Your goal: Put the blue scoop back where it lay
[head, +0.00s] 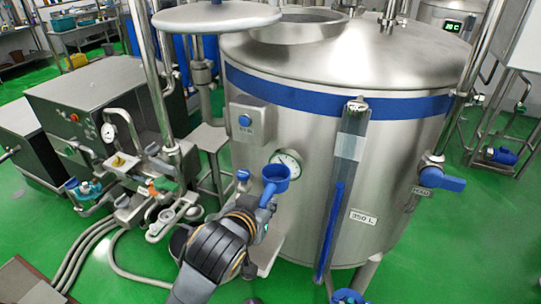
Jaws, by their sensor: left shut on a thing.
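The blue scoop (276,178) is in front of the steel tank, near the middle of the head view. Its round cup is at the top and its short visible handle runs down to my left gripper (264,206). The gripper is shut on the scoop, and its fingers partly hide the handle. The scoop looks clear of any surface, but its distance from the tank wall cannot be told. My right gripper is not in view. I cannot tell from this view where the scoop lay.
The large steel tank (400,125) with a blue band fills the middle and right. A dial gauge (288,158) is right behind the scoop. A blue-handled valve (441,180) sticks out at right. Pipes and a pump assembly (135,190) stand at left. Green floor (440,270) is open at lower right.

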